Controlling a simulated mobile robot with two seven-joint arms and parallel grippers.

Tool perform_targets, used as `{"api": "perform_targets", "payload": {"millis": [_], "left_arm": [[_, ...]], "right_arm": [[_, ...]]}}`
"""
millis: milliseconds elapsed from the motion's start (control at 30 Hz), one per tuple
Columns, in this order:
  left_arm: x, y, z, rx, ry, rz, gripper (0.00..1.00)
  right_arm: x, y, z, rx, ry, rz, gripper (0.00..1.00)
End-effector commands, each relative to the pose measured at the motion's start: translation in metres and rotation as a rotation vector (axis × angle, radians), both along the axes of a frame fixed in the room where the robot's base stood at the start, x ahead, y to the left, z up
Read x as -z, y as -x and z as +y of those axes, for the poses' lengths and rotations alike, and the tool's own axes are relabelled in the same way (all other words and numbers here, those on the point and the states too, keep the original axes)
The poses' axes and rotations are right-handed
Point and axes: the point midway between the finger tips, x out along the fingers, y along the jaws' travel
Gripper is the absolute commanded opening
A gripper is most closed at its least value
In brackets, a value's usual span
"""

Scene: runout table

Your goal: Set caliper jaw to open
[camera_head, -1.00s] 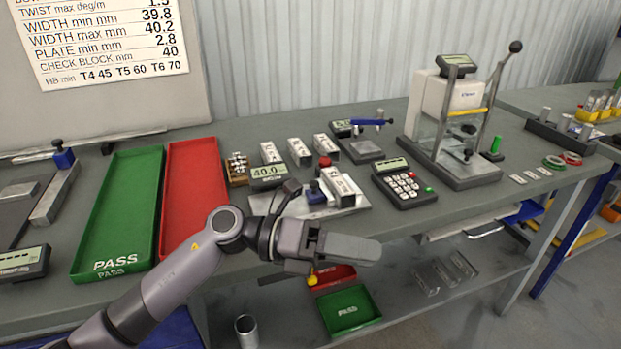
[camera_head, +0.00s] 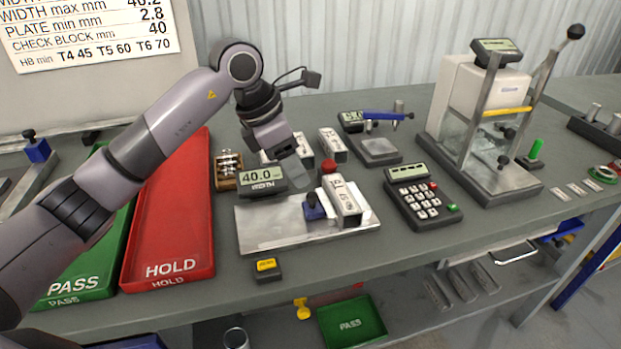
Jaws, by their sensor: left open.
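The caliper fixture is a pale metal plate (camera_head: 262,232) near the table's front. A display reading 40.0 (camera_head: 262,179) stands at its back left. A small dark blue jaw slider with a knob (camera_head: 314,207) sits on the plate, close to the left side of a marked pale block (camera_head: 344,202); I cannot tell whether they touch. A red knob (camera_head: 329,167) shows behind the block. My right gripper is out of view.
A red HOLD tray (camera_head: 184,215) and a green PASS tray (camera_head: 75,262) lie left. A small yellow-topped box (camera_head: 267,269) sits in front of the plate. A keypad unit (camera_head: 417,204) and a tall lever press (camera_head: 487,115) stand right. Marked blocks (camera_head: 332,145) stand behind.

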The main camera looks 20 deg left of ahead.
Motion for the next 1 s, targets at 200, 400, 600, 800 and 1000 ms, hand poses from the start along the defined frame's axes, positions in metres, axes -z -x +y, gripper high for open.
{"api": "perform_targets", "payload": {"millis": [200, 400, 600, 800, 1000], "left_arm": [[0.032, -0.006, -0.012, 0.002, 0.002, 0.005, 0.5], [0.052, -0.011, -0.019, 0.002, 0.003, 0.002, 0.5], [0.057, -0.013, -0.02, 0.002, 0.002, 0.001, 0.5], [0.056, -0.012, -0.02, 0.002, 0.002, 0.001, 0.28], [0.056, -0.012, -0.02, 0.002, 0.002, 0.0, 0.0]], "right_arm": [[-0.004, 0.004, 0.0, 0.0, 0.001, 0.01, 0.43], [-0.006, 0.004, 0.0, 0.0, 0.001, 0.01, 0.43], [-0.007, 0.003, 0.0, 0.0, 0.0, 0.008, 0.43], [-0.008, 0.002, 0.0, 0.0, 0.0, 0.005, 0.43], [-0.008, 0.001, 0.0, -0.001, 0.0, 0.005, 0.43]]}}
